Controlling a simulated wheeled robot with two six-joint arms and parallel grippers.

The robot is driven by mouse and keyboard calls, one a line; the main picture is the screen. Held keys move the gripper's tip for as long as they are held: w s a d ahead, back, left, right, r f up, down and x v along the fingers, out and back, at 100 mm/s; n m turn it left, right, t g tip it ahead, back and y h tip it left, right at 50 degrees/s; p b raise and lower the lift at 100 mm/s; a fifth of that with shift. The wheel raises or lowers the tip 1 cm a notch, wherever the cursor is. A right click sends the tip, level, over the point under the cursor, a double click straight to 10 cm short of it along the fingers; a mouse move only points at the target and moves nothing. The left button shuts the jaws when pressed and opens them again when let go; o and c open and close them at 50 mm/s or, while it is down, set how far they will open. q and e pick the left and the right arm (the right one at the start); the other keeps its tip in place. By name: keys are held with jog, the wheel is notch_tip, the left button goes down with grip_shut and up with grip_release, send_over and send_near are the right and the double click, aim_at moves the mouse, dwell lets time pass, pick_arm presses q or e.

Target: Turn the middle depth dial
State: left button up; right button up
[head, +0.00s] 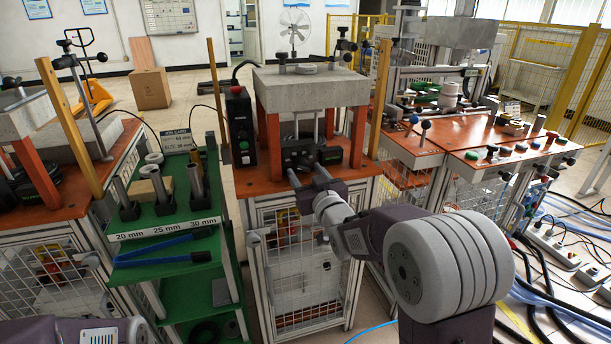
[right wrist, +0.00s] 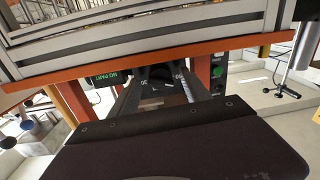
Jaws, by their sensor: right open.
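The middle station has a black unit (head: 298,153) low under its grey block, between orange-red legs. My right gripper (head: 306,173) is in front of this unit with two grey fingers spread apart, pointing at it. In the right wrist view a dark round dial with white marks (right wrist: 157,77) shows between the fingers of my right gripper (right wrist: 158,88). The fingers look empty; I cannot tell whether they touch the dial. The dial's face is hidden from the head view. Part of my left arm shows at the bottom left; its gripper is out of view.
A black control box (head: 240,127) stands left of the block. A display reading NO PART (right wrist: 118,77) is beside the fingers. The station's orange-red tabletop (head: 258,182) lies below. A green cart (head: 165,215) with metal tubes is left; another station (head: 450,150) is right.

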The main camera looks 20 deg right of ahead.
jog(key=shift+w, duration=0.3)
grip_shut()
jog(key=shift+m, duration=0.3)
jog(key=m+b, duration=0.1)
jog(key=m, duration=0.2)
jog(key=shift+a+m, duration=0.1)
jog(key=shift+m, duration=0.2)
jog(key=shift+m+b, duration=0.3)
jog(key=shift+m, duration=2)
